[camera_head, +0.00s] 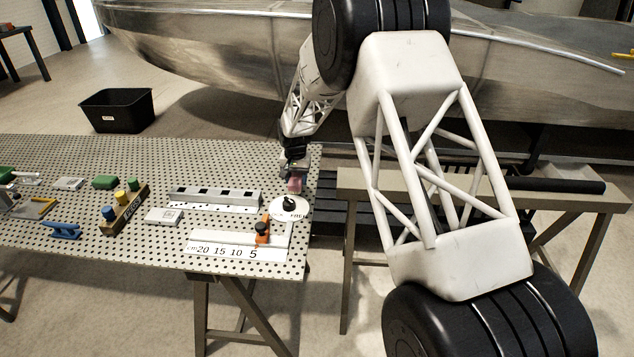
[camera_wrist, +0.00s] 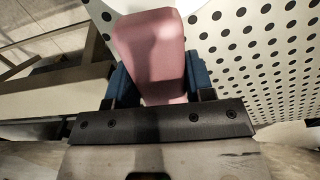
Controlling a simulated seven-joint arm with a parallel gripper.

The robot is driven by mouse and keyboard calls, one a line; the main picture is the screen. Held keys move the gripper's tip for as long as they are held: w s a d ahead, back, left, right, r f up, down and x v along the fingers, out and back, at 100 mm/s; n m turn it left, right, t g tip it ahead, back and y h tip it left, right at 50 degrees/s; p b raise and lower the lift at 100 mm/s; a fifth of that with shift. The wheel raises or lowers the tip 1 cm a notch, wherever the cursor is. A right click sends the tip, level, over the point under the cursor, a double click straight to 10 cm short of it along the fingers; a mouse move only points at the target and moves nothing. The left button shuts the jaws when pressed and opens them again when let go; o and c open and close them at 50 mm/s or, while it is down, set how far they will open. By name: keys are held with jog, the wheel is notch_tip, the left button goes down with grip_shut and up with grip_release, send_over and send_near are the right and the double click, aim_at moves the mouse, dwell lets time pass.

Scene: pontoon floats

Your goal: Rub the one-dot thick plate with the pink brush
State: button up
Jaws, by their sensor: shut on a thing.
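My gripper (camera_head: 294,170) is over the right end of the perforated table, shut on a pink block-shaped thing, the pink brush (camera_head: 295,186). In the wrist view the brush (camera_wrist: 150,50) fills the space between the blue finger pads of my gripper (camera_wrist: 158,82); its bristles cannot be made out. I cannot tell for sure which piece is the one-dot thick plate. A pale flat block (camera_head: 163,216) lies left of the ruler, and a grey block (camera_head: 68,184) lies farther left; dots on them are too small to read.
A white disc with a black knob (camera_head: 289,203) lies just in front of the brush. Nearby are a ruler fixture (camera_head: 222,249) with an orange clamp (camera_head: 262,232), a slotted grey rail (camera_head: 215,195), a knobbed wooden rack (camera_head: 127,209), a green block (camera_head: 105,182) and a blue clamp (camera_head: 66,230).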

jog(key=s+a+r, duration=0.1)
jog(key=s+a, duration=0.1)
jog(key=a, duration=0.5)
jog(key=s+a+r, duration=0.1)
jog(key=s+a, duration=0.2)
jog(key=a, duration=0.3)
jog(key=s+a+r, duration=0.2)
jog(key=a, duration=0.5)
jog(key=shift+s+a, duration=0.25)
jog(key=shift+a, duration=0.1)
jog(key=s+a+r, duration=0.1)
jog(key=s+a, duration=0.5)
jog(key=a, duration=0.3)
jog(key=s+a+r, duration=0.2)
jog(key=s+a, duration=0.4)
jog(key=a, duration=0.3)
jog(key=shift+s+a+r, duration=0.25)
jog(key=shift+r, duration=0.05)
